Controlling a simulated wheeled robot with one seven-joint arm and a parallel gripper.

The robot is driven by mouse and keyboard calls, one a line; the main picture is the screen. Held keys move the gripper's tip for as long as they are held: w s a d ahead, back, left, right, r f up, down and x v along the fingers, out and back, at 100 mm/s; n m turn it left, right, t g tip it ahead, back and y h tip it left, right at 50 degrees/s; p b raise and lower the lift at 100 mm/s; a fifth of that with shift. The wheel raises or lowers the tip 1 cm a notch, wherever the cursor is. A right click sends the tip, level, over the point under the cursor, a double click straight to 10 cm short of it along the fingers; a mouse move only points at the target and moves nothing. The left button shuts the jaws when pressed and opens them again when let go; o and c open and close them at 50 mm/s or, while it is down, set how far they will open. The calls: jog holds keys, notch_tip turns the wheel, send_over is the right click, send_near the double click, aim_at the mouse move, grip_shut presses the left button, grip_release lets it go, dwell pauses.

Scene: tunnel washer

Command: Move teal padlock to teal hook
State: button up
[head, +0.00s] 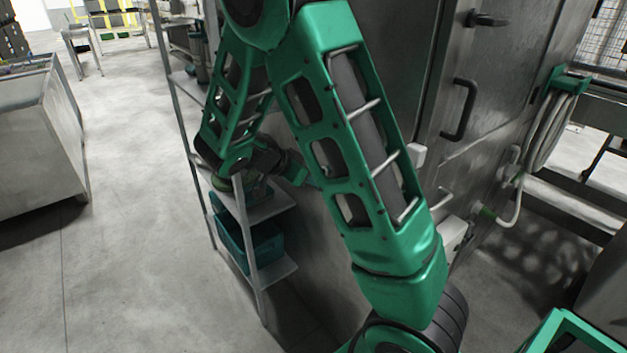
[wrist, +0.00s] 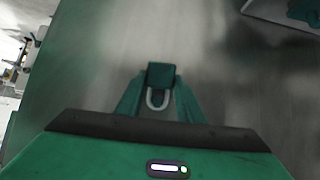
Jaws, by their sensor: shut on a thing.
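The teal padlock (wrist: 161,76) is in my gripper (wrist: 160,96) in the wrist view. Its dark teal body sits between the two fingertips, and its pale U-shaped shackle points toward the camera. My gripper is shut on it, held in front of a blurred grey metal surface. In the head view my gripper (head: 299,172) is small and partly hidden behind my green arm, beside the steel washer wall; the padlock cannot be made out there. I cannot make out a teal hook for certain in either view.
A metal shelf rack (head: 262,205) stands left of my gripper, with a teal bin (head: 262,248) on its lower shelf. The steel washer door with a dark handle (head: 459,109) is at right. A coiled hose (head: 549,130) hangs beyond it.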

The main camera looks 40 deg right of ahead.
dwell(0.4)
jog(key=o, duration=1.2)
jog(key=shift+a, duration=0.1)
